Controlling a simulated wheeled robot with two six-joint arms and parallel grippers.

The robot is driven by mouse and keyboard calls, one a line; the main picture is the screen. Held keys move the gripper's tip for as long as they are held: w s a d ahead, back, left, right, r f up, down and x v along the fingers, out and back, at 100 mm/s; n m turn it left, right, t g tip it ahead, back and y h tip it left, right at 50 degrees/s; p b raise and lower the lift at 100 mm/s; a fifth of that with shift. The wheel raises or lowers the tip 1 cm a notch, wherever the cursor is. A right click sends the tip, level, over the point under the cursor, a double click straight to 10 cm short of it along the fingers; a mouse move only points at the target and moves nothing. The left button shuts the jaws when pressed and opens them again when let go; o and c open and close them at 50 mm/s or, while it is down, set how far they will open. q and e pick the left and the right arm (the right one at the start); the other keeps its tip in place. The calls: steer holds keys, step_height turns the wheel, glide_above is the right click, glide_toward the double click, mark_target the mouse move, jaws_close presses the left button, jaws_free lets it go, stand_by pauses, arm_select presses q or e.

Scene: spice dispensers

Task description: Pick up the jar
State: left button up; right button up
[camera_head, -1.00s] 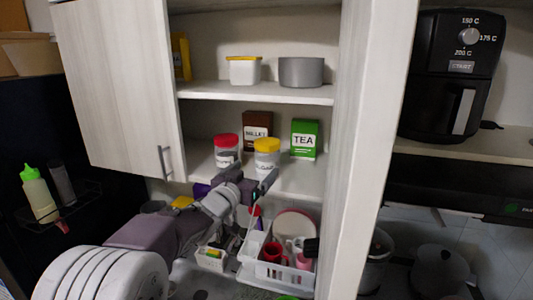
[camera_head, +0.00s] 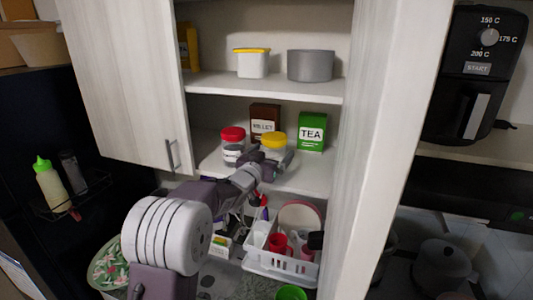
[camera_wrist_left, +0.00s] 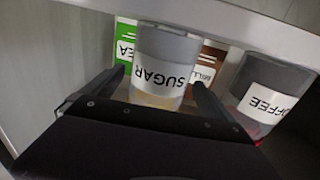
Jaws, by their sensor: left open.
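The sugar jar (camera_head: 273,141) has a yellow lid and stands on the lower cabinet shelf; my gripper hides its lower part in the head view. My left gripper (camera_head: 273,161) is open right at this jar. In the left wrist view, which looks upside down, the grey jar labelled SUGAR (camera_wrist_left: 165,70) sits between the two spread fingers, with gaps visible near both. The second jar (camera_head: 233,142), with a red lid, stands just to the left; in the wrist view it reads COFFEE (camera_wrist_left: 268,100). My right gripper is not in view.
Behind the jars stand a brown MILLET box (camera_head: 265,118) and a green TEA box (camera_head: 312,132). The upper shelf (camera_head: 270,88) is above. The open cabinet door (camera_head: 120,80) is at left. A white dish rack (camera_head: 285,265) with cups stands below.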

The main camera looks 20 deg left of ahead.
arm_select(q)
steer(key=shift+w+r, duration=0.2)
steer(key=shift+w+d, duration=0.1)
steer(key=shift+w+d+f, duration=0.15)
steer(key=shift+w+f, duration=0.15)
steer(key=shift+w, duration=0.25)
steer(key=shift+s+r, duration=0.1)
steer(key=shift+s, duration=0.15)
steer(key=c, duration=1.3)
jaws_close()
steer(key=shift+w, duration=0.1)
